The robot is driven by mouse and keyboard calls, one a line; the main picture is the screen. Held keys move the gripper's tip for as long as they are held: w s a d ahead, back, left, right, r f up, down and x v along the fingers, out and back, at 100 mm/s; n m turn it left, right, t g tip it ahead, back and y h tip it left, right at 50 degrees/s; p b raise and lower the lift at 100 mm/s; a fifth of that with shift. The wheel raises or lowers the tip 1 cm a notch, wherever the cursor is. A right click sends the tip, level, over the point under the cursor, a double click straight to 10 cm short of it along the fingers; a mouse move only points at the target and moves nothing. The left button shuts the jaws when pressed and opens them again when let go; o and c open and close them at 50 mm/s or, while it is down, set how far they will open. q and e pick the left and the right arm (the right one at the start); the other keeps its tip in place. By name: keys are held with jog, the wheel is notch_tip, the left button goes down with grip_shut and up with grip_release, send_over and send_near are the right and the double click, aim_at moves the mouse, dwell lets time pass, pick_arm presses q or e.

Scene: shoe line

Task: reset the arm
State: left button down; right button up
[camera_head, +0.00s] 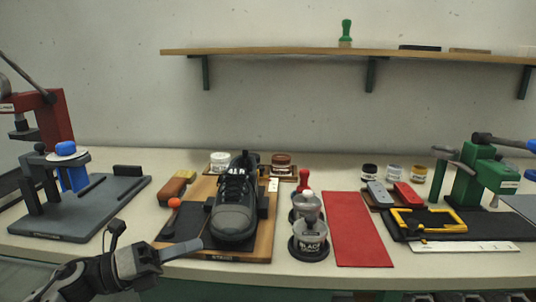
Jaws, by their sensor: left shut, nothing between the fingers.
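My left gripper (190,248) reaches in from the lower left, with its fingers together and nothing between them. Its fingertips are in front of the front left part of a wooden stand board (262,244), close to a dark pad on it. A dark grey and black shoe (233,222) with laces sits on that board, toe toward me, just right of the fingertips. I cannot tell whether the fingertips touch the board. My right gripper is not in view.
A grey-based press (90,210) stands left, a green press (478,175) right. A yellow frame (430,229) lies on a black mat. A wall shelf (290,51) runs above.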

pick_arm(q)
jog(key=s+f+m+t+y+p, duration=0.1)
jog(key=s+f+m+y, duration=0.6)
jog(key=m, duration=1)
jog(key=s+f+m+t+y+p, duration=0.2)
jog(key=s+f+m+y, duration=0.5)
jog(key=s+f+m, duration=0.6)
jog(key=m, duration=0.4)
jog(key=shift+d+f+y, duration=0.3)
jog(key=shift+d+f, duration=0.05)
